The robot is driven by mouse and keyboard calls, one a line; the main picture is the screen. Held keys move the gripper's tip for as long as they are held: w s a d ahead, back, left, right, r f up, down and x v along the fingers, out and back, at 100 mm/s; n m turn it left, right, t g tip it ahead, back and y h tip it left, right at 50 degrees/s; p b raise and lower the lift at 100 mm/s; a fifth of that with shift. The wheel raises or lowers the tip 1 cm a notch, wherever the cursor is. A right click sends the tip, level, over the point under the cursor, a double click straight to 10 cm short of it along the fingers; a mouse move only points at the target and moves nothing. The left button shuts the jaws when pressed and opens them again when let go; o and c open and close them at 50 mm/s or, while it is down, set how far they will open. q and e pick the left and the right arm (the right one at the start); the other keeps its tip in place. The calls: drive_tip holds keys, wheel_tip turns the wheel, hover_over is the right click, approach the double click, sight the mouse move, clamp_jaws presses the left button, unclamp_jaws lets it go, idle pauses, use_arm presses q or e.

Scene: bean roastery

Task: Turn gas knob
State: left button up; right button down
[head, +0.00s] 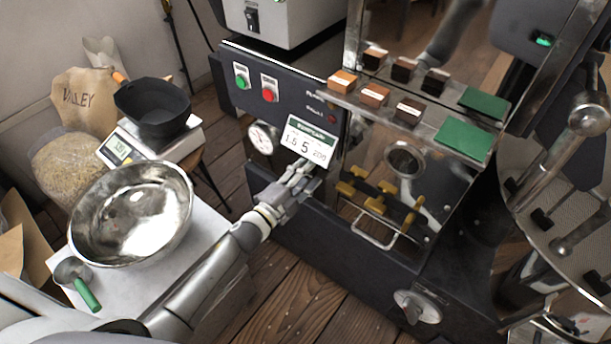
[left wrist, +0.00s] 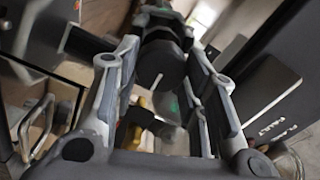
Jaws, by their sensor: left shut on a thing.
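The roaster's dark front panel (head: 240,97) is at the upper middle of the head view. My left gripper (head: 308,180) is at this panel, just below the white card. It is shut on the gas knob, which the fingers and card hide in the head view. In the left wrist view, a dark grey round part, apparently the gas knob (left wrist: 160,72), lies between the two fingers of my left gripper (left wrist: 165,62). I cannot tell how far the knob is turned. My right gripper is not in view.
A white card (head: 310,140) and a round gauge (head: 261,138) are close to my left gripper. Brass handles (head: 375,205) stand just right of it. A steel bowl (head: 131,213) and a scale (head: 125,150) with a black container (head: 153,105) are on the left table.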

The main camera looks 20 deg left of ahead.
use_arm(q)
drive_tip(key=shift+f+m+b, duration=0.1)
drive_tip(key=shift+m+b, duration=0.2)
drive_tip(key=shift+m, duration=0.9)
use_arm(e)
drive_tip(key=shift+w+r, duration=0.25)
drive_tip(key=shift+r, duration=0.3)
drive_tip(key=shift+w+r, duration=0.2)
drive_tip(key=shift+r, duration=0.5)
use_arm(q)
drive_tip(key=o, duration=1)
drive_tip(key=shift+s, duration=0.1)
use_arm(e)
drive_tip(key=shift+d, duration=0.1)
use_arm(q)
drive_tip(key=v, duration=1.2)
